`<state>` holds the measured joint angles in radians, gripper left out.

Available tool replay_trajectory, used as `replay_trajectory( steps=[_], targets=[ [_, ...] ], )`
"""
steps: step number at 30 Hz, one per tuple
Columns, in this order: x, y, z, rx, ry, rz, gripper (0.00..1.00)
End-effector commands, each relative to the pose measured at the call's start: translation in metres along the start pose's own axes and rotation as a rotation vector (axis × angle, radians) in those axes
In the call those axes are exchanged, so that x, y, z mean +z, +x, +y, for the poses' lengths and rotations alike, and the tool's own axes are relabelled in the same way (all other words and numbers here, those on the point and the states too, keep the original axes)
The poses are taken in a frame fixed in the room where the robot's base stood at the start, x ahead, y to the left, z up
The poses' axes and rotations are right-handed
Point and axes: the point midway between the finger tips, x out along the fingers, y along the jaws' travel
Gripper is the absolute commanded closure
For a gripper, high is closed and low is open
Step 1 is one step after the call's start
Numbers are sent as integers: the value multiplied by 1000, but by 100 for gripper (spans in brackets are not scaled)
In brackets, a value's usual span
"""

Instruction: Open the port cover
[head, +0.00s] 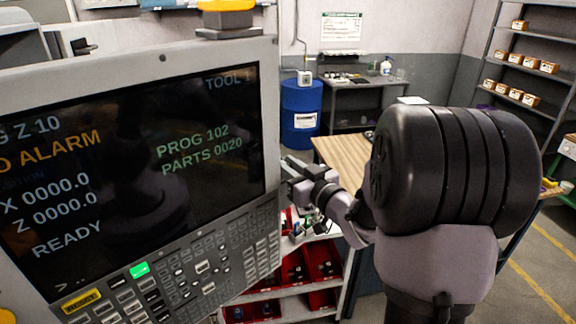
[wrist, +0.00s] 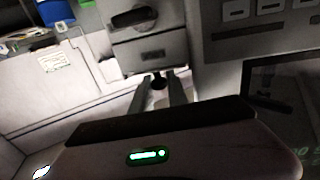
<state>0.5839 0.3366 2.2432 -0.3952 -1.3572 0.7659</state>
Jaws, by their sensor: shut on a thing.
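In the wrist view, my gripper (wrist: 159,84) has its two fingers at the lower edge of a grey box on the side of the machine's control unit. A small dark piece shows between the fingertips, and the gripper is shut on it. It appears to be part of the port cover (wrist: 152,56), a grey plate with a dark label below a black rotary knob (wrist: 134,18). I cannot tell whether the cover is lifted. In the head view, my gripper (head: 288,170) is at the right edge of the control panel (head: 262,215), and the cover is hidden.
The control screen (head: 120,165) fills the left of the head view. Red bins (head: 322,258) sit on a rack below my arm. A wooden bench (head: 345,160), a blue drum (head: 301,108) and shelves with small boxes (head: 528,97) stand behind.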

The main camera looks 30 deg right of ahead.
Motion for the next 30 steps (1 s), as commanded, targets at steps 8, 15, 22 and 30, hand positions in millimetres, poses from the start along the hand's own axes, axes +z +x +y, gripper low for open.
replay_trajectory(
  steps=[8,15,22,30],
  targets=[
    [0,0,0,0,0,0,100],
    [0,0,0,0,0,0,100],
    [0,0,0,0,0,0,100],
    [3,28,-4,-2,-1,1,100]
  ],
)
